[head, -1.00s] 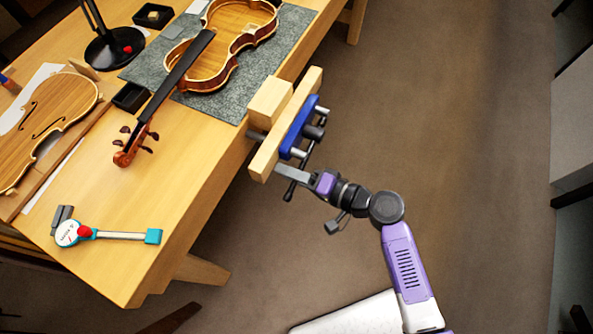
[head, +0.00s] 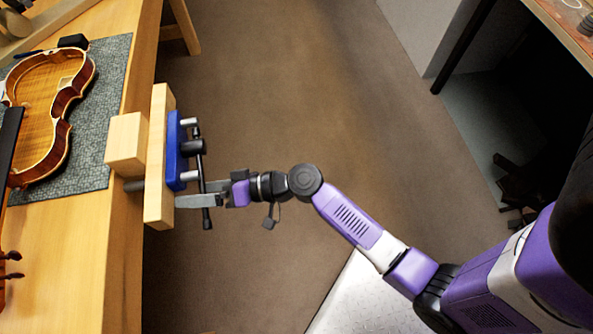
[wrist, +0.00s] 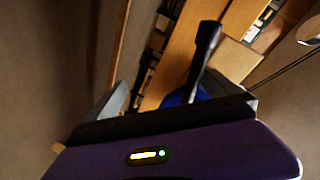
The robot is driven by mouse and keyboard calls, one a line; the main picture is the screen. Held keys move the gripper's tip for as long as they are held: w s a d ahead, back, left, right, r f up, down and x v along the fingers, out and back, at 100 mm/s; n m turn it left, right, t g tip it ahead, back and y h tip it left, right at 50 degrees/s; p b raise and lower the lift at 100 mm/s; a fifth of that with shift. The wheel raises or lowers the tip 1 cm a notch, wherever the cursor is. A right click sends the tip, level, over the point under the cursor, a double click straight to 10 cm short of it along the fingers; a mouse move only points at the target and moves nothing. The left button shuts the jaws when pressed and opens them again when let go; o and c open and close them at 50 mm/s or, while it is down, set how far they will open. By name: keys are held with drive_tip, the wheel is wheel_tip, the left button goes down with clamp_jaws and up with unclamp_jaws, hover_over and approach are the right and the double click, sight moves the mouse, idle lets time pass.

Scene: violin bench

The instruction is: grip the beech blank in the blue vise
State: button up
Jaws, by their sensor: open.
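The blue vise (head: 174,152) is mounted at the bench's right edge, with a long pale wooden jaw (head: 157,190). The beech blank (head: 127,143), a pale block, is at the jaw's bench side; whether it is clamped I cannot tell. The vise's black handle bar (head: 206,217) hangs on the outer side; a black bar end also shows large in the wrist view (wrist: 206,45). My gripper (head: 203,193) is open at the handle, its fingers reaching toward the bar from the right. Whether the bar lies between them or touches them is unclear. In the wrist view, one grey finger (wrist: 112,102) shows.
A violin body (head: 45,110) lies on a grey mat (head: 100,95) on the wooden bench (head: 70,260), left of the vise. A dark-framed table stands at the far right. The brown floor (head: 300,90) beyond my arm is clear.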

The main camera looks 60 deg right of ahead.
drive_tip(key=w+d+f+n+t+b, duration=0.1)
drive_tip(key=w+d+f+n+b, duration=0.2)
drive_tip(key=b, duration=0.5)
wheel_tip(320, 180, down, 3)
drive_tip(key=w+n, duration=0.1)
drive_tip(key=n, duration=0.2)
drive_tip(key=shift+w, duration=0.2)
drive_tip(key=shift+w+d+f+n+t+h+b, duration=0.2)
drive_tip(key=shift+w+d+n+b, duration=0.1)
drive_tip(key=shift+w+n+b, duration=0.2)
drive_tip(key=shift+w+d+f+n+t+h+b, duration=0.1)
drive_tip(key=shift+w+d+n+t+b, duration=0.1)
drive_tip(key=shift+w+d+n+b, duration=0.2)
drive_tip(key=c, duration=0.8)
drive_tip(key=shift+o, duration=0.2)
drive_tip(key=s+d+r+n, duration=0.1)
drive_tip(key=s+d+n, duration=0.1)
drive_tip(key=s+d, duration=0.35)
drive_tip(key=s+m+g+h+p, duration=0.3)
drive_tip(key=s+m+h+p, duration=0.55)
drive_tip(key=s, duration=0.75)
drive_tip(key=s+r+n+t+p, duration=0.1)
drive_tip(key=s+r+p, duration=0.4)
drive_tip(key=r, duration=0.6)
drive_tip(key=s+r+n+t+p, duration=0.1)
drive_tip(key=s+r+p, duration=0.5)
drive_tip(key=r, duration=0.4)
drive_tip(key=shift+s+a+r+h, duration=0.25)
drive_tip(key=shift+s+r+h, duration=0.2)
drive_tip(key=shift+s, duration=0.25)
